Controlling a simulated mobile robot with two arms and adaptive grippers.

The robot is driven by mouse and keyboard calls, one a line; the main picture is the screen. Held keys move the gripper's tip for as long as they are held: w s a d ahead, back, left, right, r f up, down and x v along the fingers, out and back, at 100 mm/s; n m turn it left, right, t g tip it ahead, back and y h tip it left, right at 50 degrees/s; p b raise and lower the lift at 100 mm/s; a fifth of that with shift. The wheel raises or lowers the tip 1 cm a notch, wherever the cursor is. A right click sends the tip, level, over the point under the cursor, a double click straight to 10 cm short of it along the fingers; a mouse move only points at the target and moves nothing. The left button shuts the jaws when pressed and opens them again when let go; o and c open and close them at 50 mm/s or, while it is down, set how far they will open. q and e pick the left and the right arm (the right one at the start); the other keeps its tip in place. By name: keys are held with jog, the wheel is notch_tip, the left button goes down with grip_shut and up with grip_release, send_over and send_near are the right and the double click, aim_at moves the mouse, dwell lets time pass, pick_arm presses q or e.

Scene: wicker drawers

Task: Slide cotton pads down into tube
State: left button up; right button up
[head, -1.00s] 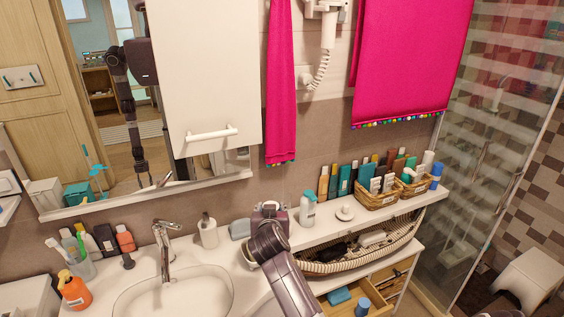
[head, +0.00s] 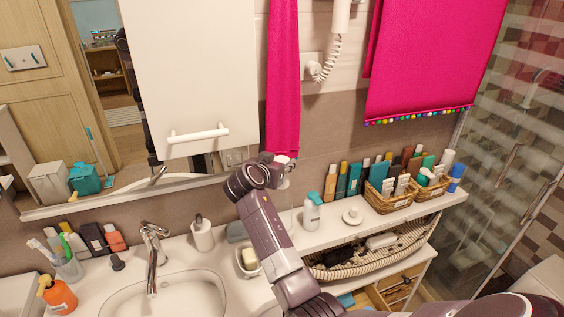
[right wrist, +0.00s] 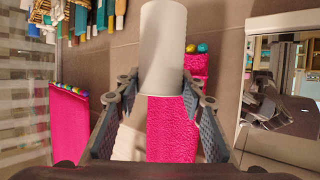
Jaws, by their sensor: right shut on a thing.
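My right gripper (head: 284,170) is raised in front of the wall, just below the narrow pink towel. In the right wrist view its two fingers (right wrist: 163,97) are shut on a smooth white cylinder (right wrist: 163,45). I cannot tell whether this is the tube or a roll of cotton pads. In the head view the arm and gripper hide most of it. My left gripper is not in view.
A white holder (head: 202,236) and the tap (head: 153,256) stand by the sink. A blue-capped bottle (head: 311,213), a white dish (head: 352,217) and bottle baskets (head: 391,200) line the shelf. The cabinet (head: 190,60) and pink towels (head: 283,90) hang close to my gripper.

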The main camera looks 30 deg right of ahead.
jog(key=shift+w+d+f, duration=0.3)
jog(key=shift+d+f, duration=0.1)
jog(key=shift+d, duration=0.1)
jog(key=shift+w+d+f, duration=0.1)
jog(key=shift+d+f, duration=0.05)
jog(key=shift+d, duration=0.05)
jog(key=shift+f+b, duration=0.15)
jog(key=shift+b, duration=0.2)
jog(key=shift+s+a+f+b, duration=0.25)
jog(key=shift+a+f+b, duration=0.15)
jog(key=shift+b, duration=0.15)
jog(key=shift+w+d+f+b, duration=0.1)
jog(key=shift+d+f+b, duration=0.05)
jog(key=shift+f+b, duration=0.3)
jog(key=shift+w+d+f+b, duration=0.1)
jog(key=shift+f+b, duration=0.2)
jog(key=shift+f, duration=0.2)
jog(key=shift+s+a+f+b, duration=0.15)
jog(key=shift+f+b, duration=0.35)
jog(key=shift+b, duration=0.05)
pick_arm(q)
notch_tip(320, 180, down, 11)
jog(key=b, duration=0.6)
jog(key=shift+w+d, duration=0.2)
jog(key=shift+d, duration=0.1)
pick_arm(e)
notch_tip(320, 180, down, 7)
jog(key=shift+f, duration=0.15)
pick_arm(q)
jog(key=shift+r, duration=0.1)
